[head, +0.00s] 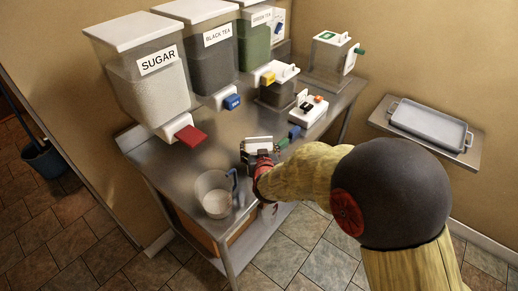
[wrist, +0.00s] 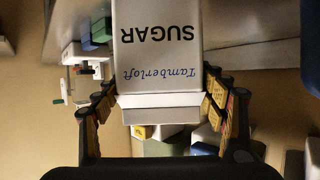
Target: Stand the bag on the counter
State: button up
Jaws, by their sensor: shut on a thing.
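The bag is a white box-like packet (wrist: 158,60) marked "SUGAR" and "Tamberloft". It sits between the fingers of my gripper (wrist: 160,84) in the wrist view, with its lettering upside down in that picture. My gripper is shut on it, one finger on each side. In the head view the bag (head: 257,144) shows small and pale at the end of my arm, over the metal counter (head: 188,165). My gripper (head: 261,157) and arm cover part of it there. I cannot tell whether the bag touches the counter.
A clear jug (head: 214,193) stands left of my gripper on the counter. Dispensers for sugar (head: 142,82), black tea (head: 212,62) and green tea (head: 256,43) line the back. A white device (head: 302,115) stands to the right. A tray (head: 430,124) lies on a side shelf.

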jog(key=o, duration=2.1)
jog(key=shift+f, duration=0.15)
